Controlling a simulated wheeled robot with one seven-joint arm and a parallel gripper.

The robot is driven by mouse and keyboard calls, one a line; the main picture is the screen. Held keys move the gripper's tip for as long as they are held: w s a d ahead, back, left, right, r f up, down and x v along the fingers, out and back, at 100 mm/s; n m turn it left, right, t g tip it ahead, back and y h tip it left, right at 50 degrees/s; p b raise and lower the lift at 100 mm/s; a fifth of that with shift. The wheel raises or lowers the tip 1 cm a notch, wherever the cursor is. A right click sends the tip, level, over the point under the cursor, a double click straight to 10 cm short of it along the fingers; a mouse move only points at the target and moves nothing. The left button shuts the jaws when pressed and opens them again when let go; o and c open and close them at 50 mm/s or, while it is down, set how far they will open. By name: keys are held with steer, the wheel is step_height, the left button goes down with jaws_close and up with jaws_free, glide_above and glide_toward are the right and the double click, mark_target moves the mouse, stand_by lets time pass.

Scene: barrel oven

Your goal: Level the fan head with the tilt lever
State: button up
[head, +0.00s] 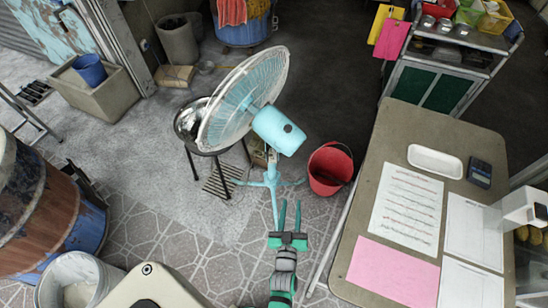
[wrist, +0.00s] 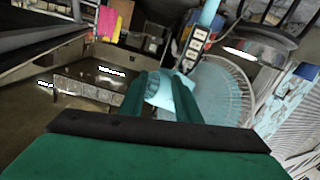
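The light-blue fan stands on the floor in the middle of the head view, on a thin blue stand (head: 271,178). Its round grille (head: 240,98) is tilted, facing up and left, with the motor housing (head: 278,130) at its lower right. A dark round spot shows on the back of the housing. I cannot make out the tilt lever. My green gripper (head: 290,212) is open and empty, below the housing in the picture and apart from it. In the wrist view, the housing (wrist: 160,91) shows between and beyond my open fingers (wrist: 161,98), with the grille (wrist: 222,92) to the right.
A table (head: 385,165) with papers stands at the right. A red bucket (head: 329,169) sits on the floor right of the fan stand. A black-legged stool with a metal bowl (head: 188,120) is behind the grille.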

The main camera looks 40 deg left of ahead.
mark_target(275, 156)
steer(key=w+a, duration=0.4)
steer(key=a, duration=0.2)
steer(key=w+a+n+y, duration=0.1)
steer(key=w+a, duration=0.4)
steer(key=a, duration=0.1)
steer(key=w+a+n+y, duration=0.1)
steer(key=w+a, duration=0.4)
steer(key=a, duration=0.1)
steer(key=shift+f+g, duration=0.1)
steer(key=shift+g, duration=0.3)
steer(key=shift+c, duration=0.2)
jaws_close()
